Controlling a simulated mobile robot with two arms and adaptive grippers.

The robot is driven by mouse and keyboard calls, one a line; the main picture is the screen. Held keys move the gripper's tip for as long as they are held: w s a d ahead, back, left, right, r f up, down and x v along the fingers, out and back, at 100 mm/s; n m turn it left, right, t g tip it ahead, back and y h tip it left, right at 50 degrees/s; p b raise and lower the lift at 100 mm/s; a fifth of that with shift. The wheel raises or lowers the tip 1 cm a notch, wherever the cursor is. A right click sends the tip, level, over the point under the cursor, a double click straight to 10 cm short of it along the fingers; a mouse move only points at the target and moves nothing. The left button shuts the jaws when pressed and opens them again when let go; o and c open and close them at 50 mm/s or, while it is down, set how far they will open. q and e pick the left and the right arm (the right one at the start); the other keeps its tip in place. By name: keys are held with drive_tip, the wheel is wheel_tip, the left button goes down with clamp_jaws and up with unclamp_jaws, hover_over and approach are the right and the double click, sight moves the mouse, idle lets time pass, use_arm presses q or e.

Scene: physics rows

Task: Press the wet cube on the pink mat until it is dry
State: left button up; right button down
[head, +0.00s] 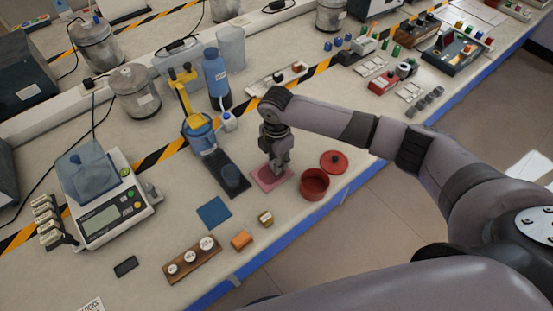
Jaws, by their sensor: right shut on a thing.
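My right gripper (277,168) points down over the pink mat (262,183), near the middle of the bench. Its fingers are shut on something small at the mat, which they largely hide. I take this for the wet cube, but its colour and wetness cannot be made out. Whether it touches the mat is too small to tell. My left gripper is not in view.
A red pot (314,185) stands just right of the mat, with a red lid (334,161) beyond it. A blue square mat (214,213), an orange block (241,240) and a wooden weight holder (192,258) lie at the front left. A scale (103,217) stands at left.

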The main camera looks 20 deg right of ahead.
drive_tip(key=shift+f, duration=0.45)
drive_tip(key=shift+s+f, duration=0.1)
idle(1.7)
drive_tip(key=shift+p, duration=0.35)
drive_tip(key=shift+a+r+p, duration=0.25)
drive_tip(key=shift+r+p, duration=0.55)
drive_tip(key=shift+f+b, duration=0.3)
drive_tip(key=shift+f, duration=0.4)
drive_tip(key=shift+s+f, duration=0.1)
idle(1.6)
drive_tip(key=shift+p, duration=0.35)
